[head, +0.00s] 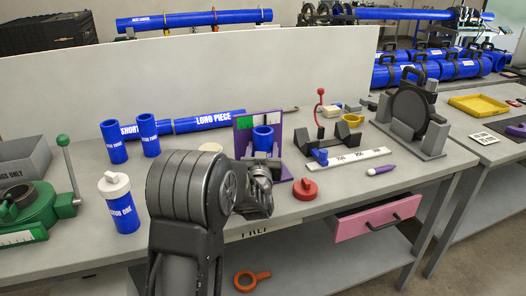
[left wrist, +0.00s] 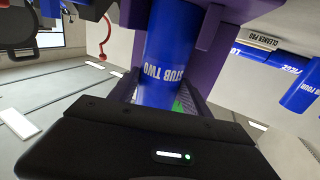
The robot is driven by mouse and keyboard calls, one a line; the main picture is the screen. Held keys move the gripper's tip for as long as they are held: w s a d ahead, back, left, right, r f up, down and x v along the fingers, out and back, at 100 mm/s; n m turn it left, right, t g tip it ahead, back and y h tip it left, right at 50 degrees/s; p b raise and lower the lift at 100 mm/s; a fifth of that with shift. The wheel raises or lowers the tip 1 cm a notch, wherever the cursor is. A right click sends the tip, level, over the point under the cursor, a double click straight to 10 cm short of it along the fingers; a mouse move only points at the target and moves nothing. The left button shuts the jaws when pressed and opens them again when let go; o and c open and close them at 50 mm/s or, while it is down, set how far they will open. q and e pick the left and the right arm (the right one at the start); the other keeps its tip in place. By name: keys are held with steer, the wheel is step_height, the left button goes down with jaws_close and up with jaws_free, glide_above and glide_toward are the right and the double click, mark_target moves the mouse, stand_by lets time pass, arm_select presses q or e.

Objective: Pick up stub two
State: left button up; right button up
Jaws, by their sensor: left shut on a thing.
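Stub two (left wrist: 166,60) is a blue cylinder with white lettering in the left wrist view. In the head view a blue stub (head: 263,138) stands upright at the purple stand (head: 241,131), its lower part hidden. The purple stand also shows around it in the left wrist view (left wrist: 205,45). My left gripper (head: 264,172) is at the front of the stand, shut on stub two. My right gripper is not in view.
Two blue stubs (head: 148,136) and a white-capped blue cylinder (head: 119,208) stand at left near a green clamp tool (head: 38,207). A long blue pipe (head: 208,122) lies behind. A red knob (head: 305,189), white ruler (head: 348,160) and black fixture (head: 411,118) are at right.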

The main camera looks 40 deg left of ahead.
arm_select(q)
steer(key=shift+r, duration=0.1)
steer(key=shift+r, duration=0.85)
step_height(320, 180, up, 26)
steer(key=p, duration=0.5)
steer(key=shift+p, duration=0.35)
steer(key=shift+a+r, duration=0.1)
steer(key=s+d+f+m+t+h, duration=0.1)
steer(key=d+f+m+h, duration=0.2)
steer(key=d+f, duration=1.1)
steer(key=s+d+f+m+t+h, duration=0.2)
steer(key=d+f+h, duration=0.4)
steer(key=d+f, duration=0.9)
step_height(320, 180, down, 5)
steer(key=shift+s+d+r+m+h, duration=0.15)
steer(key=shift+s+m+h, duration=0.2)
steer(key=shift+m, duration=0.45)
